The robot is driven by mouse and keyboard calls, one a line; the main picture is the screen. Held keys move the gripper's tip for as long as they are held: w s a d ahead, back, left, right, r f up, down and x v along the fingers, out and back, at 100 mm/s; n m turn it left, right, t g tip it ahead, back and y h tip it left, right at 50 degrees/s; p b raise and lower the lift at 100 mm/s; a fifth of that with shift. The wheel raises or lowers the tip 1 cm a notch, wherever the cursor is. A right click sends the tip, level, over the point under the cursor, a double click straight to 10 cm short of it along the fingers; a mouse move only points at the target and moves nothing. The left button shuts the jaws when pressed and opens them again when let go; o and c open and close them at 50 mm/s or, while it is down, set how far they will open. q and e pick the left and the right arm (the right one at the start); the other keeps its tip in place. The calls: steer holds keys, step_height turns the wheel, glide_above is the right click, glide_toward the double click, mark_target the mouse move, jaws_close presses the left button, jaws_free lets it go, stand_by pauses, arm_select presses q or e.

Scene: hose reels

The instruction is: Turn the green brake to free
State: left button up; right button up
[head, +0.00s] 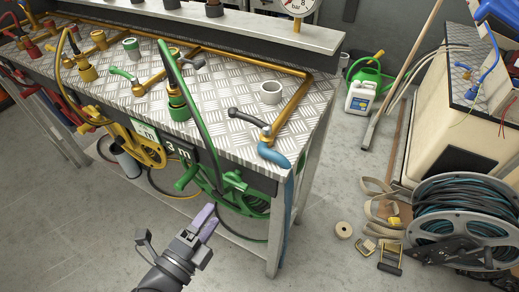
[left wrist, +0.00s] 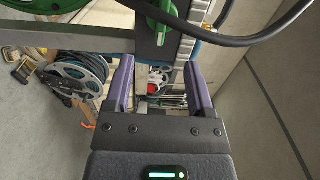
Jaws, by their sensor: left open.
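The green reel (head: 248,203) hangs under the front edge of the bench, right of the "3 m" label. A green crank handle (head: 187,176) sticks out at its left, and a green bracket-like part (head: 235,183) sits on its upper front. I cannot tell for certain which green part is the brake or how it is set. My left gripper (head: 210,216) is open and empty, in front of and below the reel, apart from it. In the left wrist view, its purple fingers (left wrist: 160,80) stand apart, and a green part (left wrist: 166,20) shows beyond them at the top. My right gripper is out of view.
The metal bench top (head: 215,90) carries valves, pipes and a white ring (head: 270,92). A green hose (head: 190,95) arcs down to the reel. A yellow reel (head: 145,150) hangs to the left. A bench leg (head: 276,235) stands at right.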

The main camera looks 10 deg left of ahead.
mark_target(233, 186)
arm_select(q)
steer(key=b+x, duration=0.1)
steer(key=x, duration=0.8)
steer(key=shift+w+b, duration=0.3)
steer(key=shift+c, duration=0.3)
steer(key=c, duration=0.9)
steer(key=shift+o, duration=0.2)
